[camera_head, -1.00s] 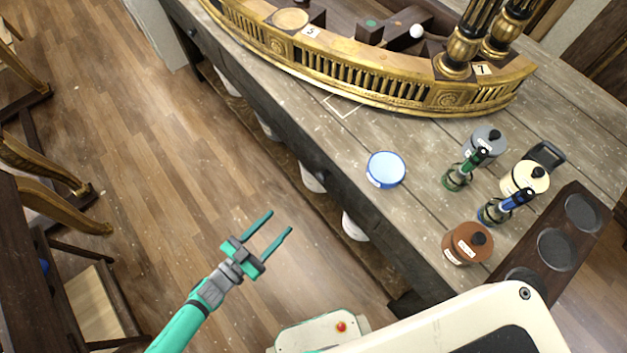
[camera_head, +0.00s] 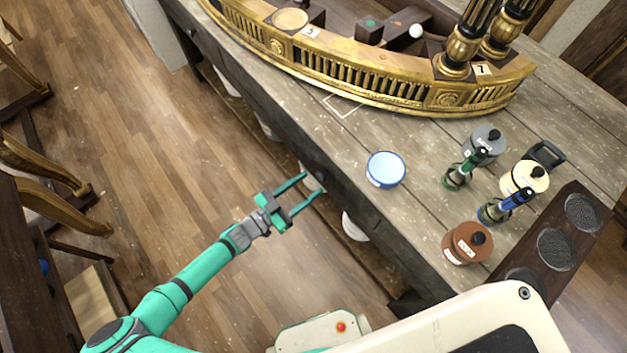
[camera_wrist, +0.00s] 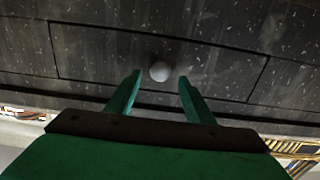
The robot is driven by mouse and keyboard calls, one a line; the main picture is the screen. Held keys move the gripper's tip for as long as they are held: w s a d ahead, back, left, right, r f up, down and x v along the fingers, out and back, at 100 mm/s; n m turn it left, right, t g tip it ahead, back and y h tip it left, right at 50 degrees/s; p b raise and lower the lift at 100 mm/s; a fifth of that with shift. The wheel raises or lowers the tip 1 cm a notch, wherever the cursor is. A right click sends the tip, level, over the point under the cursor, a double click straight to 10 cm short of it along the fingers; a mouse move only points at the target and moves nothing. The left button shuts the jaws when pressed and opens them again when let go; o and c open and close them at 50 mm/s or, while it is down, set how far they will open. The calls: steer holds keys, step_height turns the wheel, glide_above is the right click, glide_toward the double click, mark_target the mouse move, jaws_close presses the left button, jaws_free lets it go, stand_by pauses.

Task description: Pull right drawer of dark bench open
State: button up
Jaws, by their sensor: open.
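The dark wooden bench (camera_head: 270,110) runs diagonally across the head view, with its drawer fronts facing my arm. In the wrist view a dark drawer front (camera_wrist: 100,55) with thin seam lines fills the upper part. A round grey knob (camera_wrist: 159,72) sits on it, ahead of and roughly midway between my fingertips. My gripper (camera_head: 314,184) is open and empty, its green fingers pointing at the bench front near a dark knob (camera_head: 321,174). The fingers also show in the wrist view (camera_wrist: 160,85). I cannot tell whether they touch the front.
On the bench top stand a blue-rimmed white dish (camera_head: 386,169), several lidded jars, two slim bottles and a dark tray (camera_head: 518,262). A curved gilt piece (camera_head: 350,75) stands at the back. White round things show under the bench.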

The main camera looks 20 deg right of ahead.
steer(key=shift+x, duration=1.55)
jaws_close()
